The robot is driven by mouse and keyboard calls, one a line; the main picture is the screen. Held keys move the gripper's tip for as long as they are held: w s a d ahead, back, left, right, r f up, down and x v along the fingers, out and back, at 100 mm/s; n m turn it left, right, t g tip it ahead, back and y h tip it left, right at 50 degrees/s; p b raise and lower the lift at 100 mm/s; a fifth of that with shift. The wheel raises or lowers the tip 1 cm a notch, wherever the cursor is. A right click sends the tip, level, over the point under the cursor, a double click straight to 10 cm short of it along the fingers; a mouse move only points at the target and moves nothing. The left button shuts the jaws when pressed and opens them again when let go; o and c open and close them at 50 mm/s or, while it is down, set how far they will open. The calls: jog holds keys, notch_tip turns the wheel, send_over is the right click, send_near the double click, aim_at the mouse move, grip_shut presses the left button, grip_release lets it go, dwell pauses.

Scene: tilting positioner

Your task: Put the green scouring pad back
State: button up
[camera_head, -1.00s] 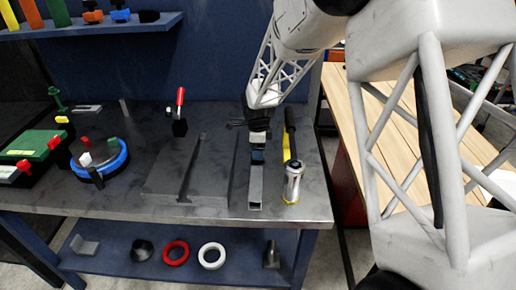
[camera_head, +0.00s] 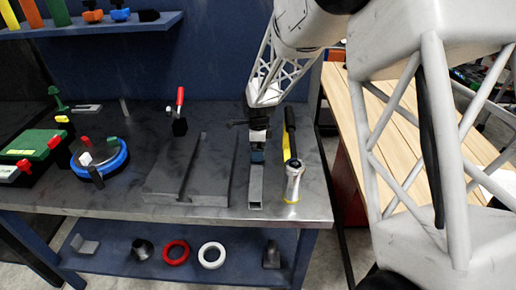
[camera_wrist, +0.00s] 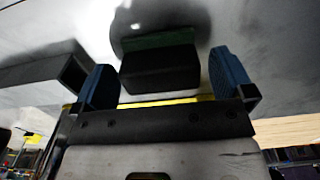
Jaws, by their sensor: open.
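In the wrist view a dark block with a green layer (camera_wrist: 160,62) lies between my fingers, its green side away from me; I take it for the green scouring pad. It seems to rest on the grey surface, with a dark shadow around it. My gripper (camera_wrist: 164,70) is open, with a blue-padded finger on either side of the block and visible gaps to both. In the head view my gripper (camera_head: 258,150) is low over the bench's right part, beside a grey square tube (camera_head: 256,190). I cannot make out the pad there.
The square tube (camera_wrist: 72,72) lies close beside my left finger in the wrist view. A silver cylinder (camera_head: 294,180) and a yellow-and-black tool (camera_head: 289,135) are just right of my gripper. A grey slotted block (camera_head: 200,180) and a red-handled clamp (camera_head: 180,105) are left.

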notch_tip(320, 180, up, 12)
dwell(0.6)
jog(key=shift+f, duration=0.1)
dwell(0.6)
jog(key=s+d+r+n+t, duration=0.1)
jog(key=s+d+r+n, duration=0.3)
jog(key=s+d+r, duration=0.45)
jog(key=s+d+r+n, duration=0.3)
jog(key=s+d+n, duration=0.2)
jog(key=s, duration=0.6)
jog(key=s+d+n, duration=0.4)
jog(key=s, duration=0.7)
jog(key=s+d+f+n+t, duration=0.1)
jog(key=s+d+n, duration=0.3)
jog(key=s, duration=0.7)
jog(key=shift+f+n+t, duration=0.25)
jog(key=shift+n+t, duration=0.05)
jog(key=shift+n, duration=0.1)
